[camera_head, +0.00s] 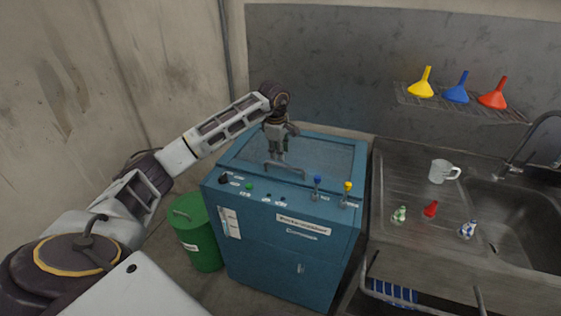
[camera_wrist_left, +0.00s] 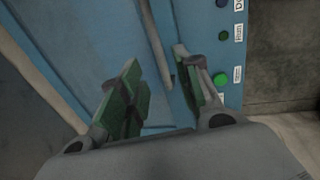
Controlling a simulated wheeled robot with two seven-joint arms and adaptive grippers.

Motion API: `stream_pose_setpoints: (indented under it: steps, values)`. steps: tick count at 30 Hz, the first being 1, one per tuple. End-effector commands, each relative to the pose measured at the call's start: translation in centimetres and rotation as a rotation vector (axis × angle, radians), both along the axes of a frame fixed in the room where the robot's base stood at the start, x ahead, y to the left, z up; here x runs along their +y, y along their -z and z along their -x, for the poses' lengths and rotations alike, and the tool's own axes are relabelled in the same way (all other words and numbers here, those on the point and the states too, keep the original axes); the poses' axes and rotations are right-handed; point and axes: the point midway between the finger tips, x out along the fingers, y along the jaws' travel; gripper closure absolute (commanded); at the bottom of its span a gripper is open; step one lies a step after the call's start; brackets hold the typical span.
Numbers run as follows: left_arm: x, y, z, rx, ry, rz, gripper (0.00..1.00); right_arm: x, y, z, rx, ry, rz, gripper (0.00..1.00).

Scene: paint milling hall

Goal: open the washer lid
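The washer (camera_head: 290,245) is a blue cabinet left of the sink. Its lid (camera_head: 325,158) lies flat and shut on top, with a grey bar handle (camera_head: 285,171) along its front edge. My left gripper (camera_head: 279,158) points down over the lid, just at the handle. In the left wrist view its two green-padded fingers (camera_wrist_left: 160,90) are apart. The handle bar (camera_wrist_left: 155,40) runs between them in that view, its near end by the right finger. I cannot tell whether a finger touches it. My right gripper is out of view.
The washer's front panel carries knobs, buttons and a blue and a yellow valve (camera_head: 347,190). A green bin (camera_head: 196,233) stands left. Right are a steel sink (camera_head: 520,220), a clear jug (camera_head: 440,172), small bottles (camera_head: 468,229), and a shelf with funnels (camera_head: 456,93).

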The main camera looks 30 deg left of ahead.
Motion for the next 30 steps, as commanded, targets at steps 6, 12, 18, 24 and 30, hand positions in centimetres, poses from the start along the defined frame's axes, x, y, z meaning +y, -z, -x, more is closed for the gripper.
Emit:
stream_pose_setpoints:
  steps: [6, 12, 18, 24, 30]
  values:
    - [0.1, 2.9, -0.5, 0.003, -0.001, 0.001, 0.66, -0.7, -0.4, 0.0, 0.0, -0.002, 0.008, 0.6]
    - [0.2, 5.0, -0.9, 0.002, 0.0, 0.0, 0.66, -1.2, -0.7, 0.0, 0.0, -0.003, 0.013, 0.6]
    - [0.3, 6.0, -1.1, 0.001, -0.001, 0.001, 0.66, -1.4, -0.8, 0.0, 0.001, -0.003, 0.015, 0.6]
    - [0.3, 6.1, -1.2, 0.0, -0.001, 0.0, 0.66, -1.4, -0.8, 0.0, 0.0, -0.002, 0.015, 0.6]
    - [0.3, 6.1, -1.2, 0.0, -0.001, 0.0, 0.77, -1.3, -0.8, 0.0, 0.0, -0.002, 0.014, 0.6]
